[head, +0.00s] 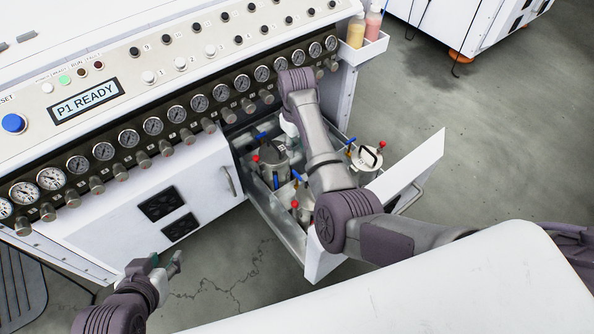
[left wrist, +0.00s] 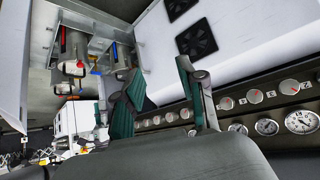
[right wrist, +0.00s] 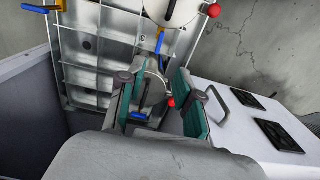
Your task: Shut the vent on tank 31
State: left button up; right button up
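An open drawer (head: 287,238) holds several metal tanks: one at the left (head: 268,172), one at the right (head: 366,160), and one partly behind my right arm. They carry red knobs and blue levers. I cannot read which is tank 31. My right gripper (right wrist: 163,100) is open and points down into the drawer. In the right wrist view, a tank with a red knob (right wrist: 171,102) and blue lever (right wrist: 139,116) shows between and beyond its fingers; I cannot tell if they touch. My left gripper (head: 168,262) is open and empty, left of the drawer.
The gauge panel (head: 153,126) with knobs runs above the drawer. A cabinet front with a handle (head: 229,181) and two black vents is left of the drawer. A side shelf with two bottles (head: 357,30) is at the back right.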

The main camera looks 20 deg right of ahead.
aim_at(297, 174)
pick_arm(q)
jog(key=w+d+r+t+h+b, duration=0.2)
jog(key=w+d+r+t+b, duration=0.15)
jog(key=w+r+t, duration=0.55)
pick_arm(e)
notch_tip(297, 174, down, 7)
jog(key=shift+f+p, duration=0.1)
jog(key=shift+p, duration=0.2)
notch_tip(297, 174, down, 5)
jog(key=shift+r+b, duration=0.1)
jog(key=shift+b, duration=1.1)
pick_arm(q)
jog(key=s+r+t+h, duration=0.1)
jog(key=r+t, duration=0.2)
jog(key=r, duration=0.3)
jog(key=s+d+r+t+h, duration=0.1)
jog(key=s+r+t+h, duration=0.1)
jog(key=r, duration=0.4)
jog(key=shift+s+m+t, duration=0.25)
jog(key=shift+m+t, duration=0.15)
jog(key=shift+t, duration=0.2)
pick_arm(e)
jog(key=shift+f, duration=0.25)
pick_arm(q)
jog(key=shift+d, duration=0.1)
pick_arm(e)
grip_shut()
